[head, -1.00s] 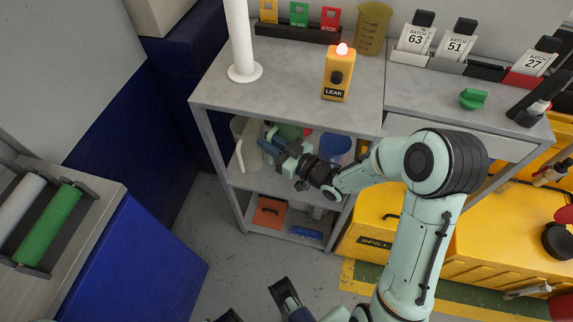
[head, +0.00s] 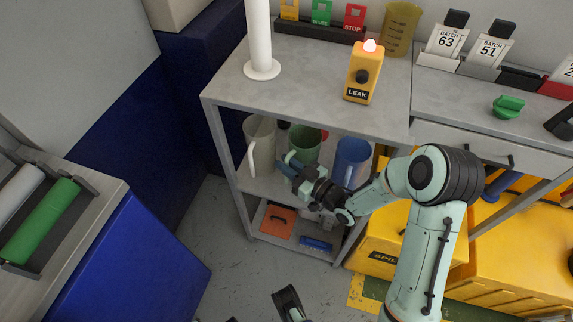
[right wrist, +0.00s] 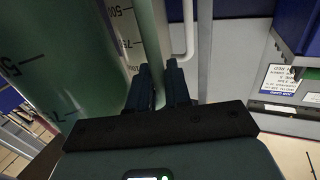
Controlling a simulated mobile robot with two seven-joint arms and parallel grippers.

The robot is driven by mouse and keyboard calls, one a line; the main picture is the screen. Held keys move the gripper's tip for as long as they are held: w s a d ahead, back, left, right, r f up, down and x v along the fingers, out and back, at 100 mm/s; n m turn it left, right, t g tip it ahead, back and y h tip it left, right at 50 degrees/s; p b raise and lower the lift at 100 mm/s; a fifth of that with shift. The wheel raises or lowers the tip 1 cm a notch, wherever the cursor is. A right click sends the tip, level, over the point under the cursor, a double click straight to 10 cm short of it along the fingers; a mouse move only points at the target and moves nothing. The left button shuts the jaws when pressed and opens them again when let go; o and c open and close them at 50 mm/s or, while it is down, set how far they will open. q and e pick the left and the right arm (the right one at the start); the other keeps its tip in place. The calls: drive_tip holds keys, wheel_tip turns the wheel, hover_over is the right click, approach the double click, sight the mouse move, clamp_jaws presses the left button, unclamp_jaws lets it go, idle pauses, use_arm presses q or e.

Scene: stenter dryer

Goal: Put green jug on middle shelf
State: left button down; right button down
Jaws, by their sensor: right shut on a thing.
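The green jug (head: 305,143) is upright inside the shelf unit, at middle shelf level, between a pale jug (head: 260,140) and a blue jug (head: 352,160). My right gripper (head: 287,167) is in front of it, shut on its handle. In the right wrist view, the fingers (right wrist: 158,88) close around the narrow handle beside a green measuring-jug wall (right wrist: 75,50). The gripper hides the jug's base, so I cannot tell whether it touches the middle shelf (head: 262,186). A dark part at the bottom of the head view seems to be my left gripper (head: 287,302); its jaws are unclear.
The unit's grey top (head: 310,75) overhangs the jugs and carries a yellow LEAK device (head: 363,75) and a white post (head: 259,40). The lower shelf holds an orange box (head: 278,222). A yellow SPILL box (head: 385,245) stands right.

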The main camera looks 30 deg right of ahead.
drive_tip(key=shift+f, duration=0.15)
drive_tip(key=c, duration=1.1)
unclamp_jaws()
use_arm(q)
drive_tip(key=shift+w+a+f, duration=0.1)
use_arm(e)
drive_tip(key=shift+o, duration=0.2)
drive_tip(key=shift+r, duration=0.35)
use_arm(q)
drive_tip(key=shift+s+d+r+g+p, duration=0.2)
drive_tip(key=shift+s+d+r+p, duration=0.2)
drive_tip(key=shift+s, duration=0.25)
drive_tip(key=shift+s+d+r+g+p, duration=0.2)
drive_tip(key=shift+s+d+r+p, duration=0.15)
drive_tip(key=shift+s+r, duration=0.2)
use_arm(e)
drive_tip(key=v, duration=1.2)
drive_tip(key=shift+f, duration=0.1)
use_arm(q)
drive_tip(key=shift+s, duration=0.1)
